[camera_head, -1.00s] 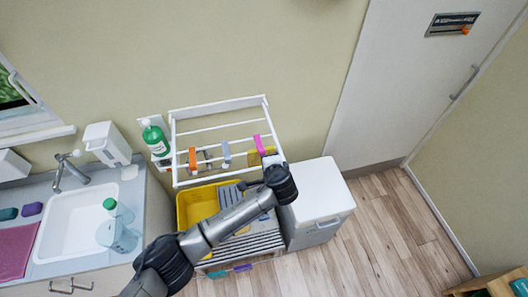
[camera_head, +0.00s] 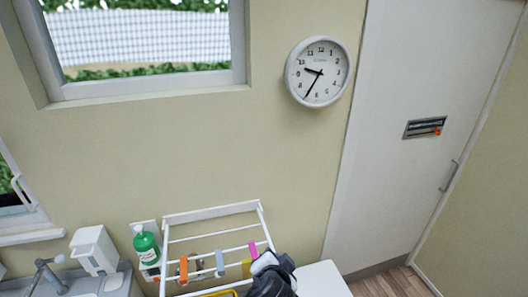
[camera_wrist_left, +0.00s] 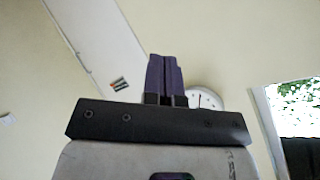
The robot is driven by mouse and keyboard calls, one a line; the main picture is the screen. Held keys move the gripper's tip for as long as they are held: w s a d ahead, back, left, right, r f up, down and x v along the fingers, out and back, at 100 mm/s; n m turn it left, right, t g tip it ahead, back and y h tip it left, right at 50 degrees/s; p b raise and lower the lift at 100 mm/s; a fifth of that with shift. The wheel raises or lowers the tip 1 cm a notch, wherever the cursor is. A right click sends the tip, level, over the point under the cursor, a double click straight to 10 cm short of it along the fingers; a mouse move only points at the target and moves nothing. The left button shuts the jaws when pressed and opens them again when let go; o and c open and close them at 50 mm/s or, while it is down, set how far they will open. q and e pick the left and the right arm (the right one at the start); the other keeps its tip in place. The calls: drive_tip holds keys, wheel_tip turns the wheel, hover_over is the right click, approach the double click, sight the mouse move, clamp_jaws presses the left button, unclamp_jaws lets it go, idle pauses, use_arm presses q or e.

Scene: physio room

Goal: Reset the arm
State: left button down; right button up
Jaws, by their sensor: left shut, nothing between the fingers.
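In the left wrist view my left gripper (camera_wrist_left: 165,78) is shut, its two purple fingers together with nothing between them. It points toward the bare wall, door and clock. In the head view only the dark wrist of my left arm and a pale part of its hand show at the bottom, in front of the right end of the white wall rack (camera_head: 210,211). The fingers cannot be made out there. My right gripper is in neither view.
The rack bears orange (camera_head: 183,269), blue (camera_head: 220,264) and pink (camera_head: 253,250) clips. A green bottle (camera_head: 147,250) hangs to its left. A wall clock (camera_head: 318,72), window (camera_head: 145,45) and white door (camera_head: 400,95) are above and around. The wall above the rack is clear.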

use_arm(q)
drive_tip(key=s+a+f+n+g+h, duration=0.1)
drive_tip(key=s+a+f+n, duration=0.2)
drive_tip(key=s+a, duration=0.55)
drive_tip(key=s+a+f+n+g, duration=0.1)
drive_tip(key=s+a+f+n, duration=0.15)
drive_tip(key=s+a, duration=0.6)
drive_tip(key=s+a+f+n+g, duration=0.1)
drive_tip(key=s+a+f+g, duration=0.2)
drive_tip(key=s+f, duration=0.5)
drive_tip(key=s+a+f+n+g+y, duration=0.1)
drive_tip(key=s+a+f, duration=0.3)
drive_tip(key=s+f, duration=0.4)
drive_tip(key=s+g, duration=0.1)
drive_tip(key=s, duration=0.2)
drive_tip(key=shift+s+g, duration=0.3)
drive_tip(key=shift+g, duration=0.1)
drive_tip(key=shift+n, duration=0.25)
